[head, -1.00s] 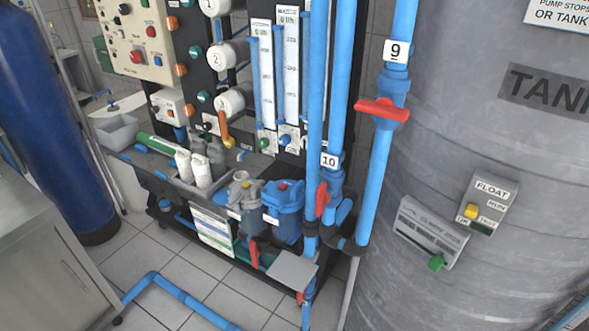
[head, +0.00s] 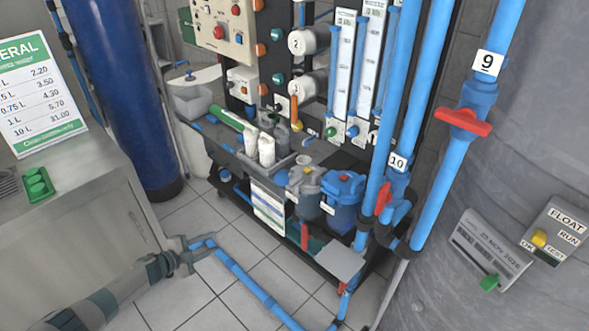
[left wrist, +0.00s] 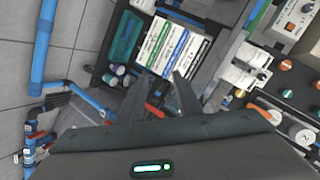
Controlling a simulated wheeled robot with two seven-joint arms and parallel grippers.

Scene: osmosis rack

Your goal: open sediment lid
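Two filter housings stand side by side at the rack's front edge. One has a grey lid (head: 304,178) with a round top. The other has a blue lid (head: 343,184) with a small red button. Both lids look seated. I cannot read which is the sediment one. My left gripper (head: 205,246) is low over the floor, left of the housings and apart from them. In the left wrist view its two fingers (left wrist: 158,88) are spread with nothing held, and the housings are hard to make out. My right gripper is not in view.
A red-handled valve (head: 304,236) hangs below the housings, and a grey plate (head: 341,262) juts out nearby. Vertical blue pipes (head: 412,120) and a large grey tank (head: 540,150) stand to the right. White bottles (head: 266,150) stand left of the housings.

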